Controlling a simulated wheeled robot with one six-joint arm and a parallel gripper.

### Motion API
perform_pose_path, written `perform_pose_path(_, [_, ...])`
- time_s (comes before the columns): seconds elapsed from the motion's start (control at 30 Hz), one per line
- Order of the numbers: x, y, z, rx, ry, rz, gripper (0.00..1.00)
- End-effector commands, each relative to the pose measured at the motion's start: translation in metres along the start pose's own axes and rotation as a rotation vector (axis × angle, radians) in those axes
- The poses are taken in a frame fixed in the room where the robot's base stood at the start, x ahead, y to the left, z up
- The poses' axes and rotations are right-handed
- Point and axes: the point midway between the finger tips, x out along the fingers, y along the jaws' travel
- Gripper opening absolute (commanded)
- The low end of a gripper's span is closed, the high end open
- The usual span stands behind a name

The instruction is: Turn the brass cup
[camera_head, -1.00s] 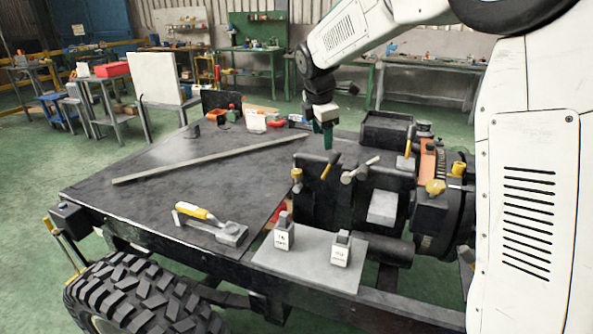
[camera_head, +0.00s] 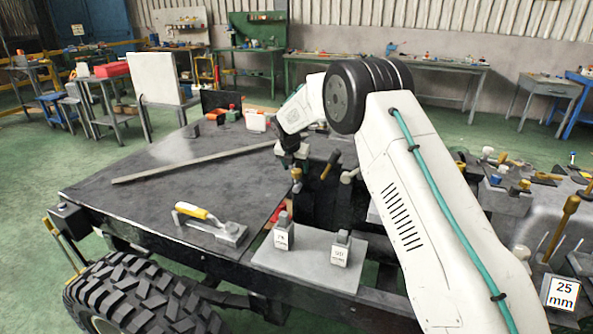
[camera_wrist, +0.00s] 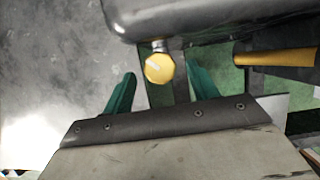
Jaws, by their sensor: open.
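The brass cup (camera_wrist: 158,68) shows in the wrist view as a round yellow knob with a pale mark on its face. It sits on a short metal stem at the edge of a dark rounded body (camera_wrist: 200,18). In the head view a small brass piece (camera_head: 297,174), which looks like the same cup, stands at the table's inner edge. My gripper (camera_wrist: 160,72) is open, with its green fingers on either side of the cup and gaps visible between them and it. In the head view my gripper's end is just above the brass piece, its fingers unclear.
A brass-coloured handle (camera_wrist: 275,58) lies close to the right finger in the wrist view. A yellow-handled tool (camera_head: 198,212) and a long flat bar (camera_head: 195,164) lie on the dark table (camera_head: 130,190). Two labelled blocks stand on a grey plate (camera_head: 305,268) in front.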

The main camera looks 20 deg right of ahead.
Motion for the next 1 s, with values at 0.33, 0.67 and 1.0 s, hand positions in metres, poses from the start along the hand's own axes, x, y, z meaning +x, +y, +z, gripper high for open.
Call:
perform_pose_path(0.33, [0.020, 0.000, 0.001, 0.002, -0.002, 0.001, 0.59])
perform_pose_path(0.67, [0.019, 0.000, 0.001, 0.002, -0.001, 0.001, 0.14])
perform_pose_path(1.0, [0.020, 0.000, 0.000, 0.046, 0.000, -0.019, 0.14])
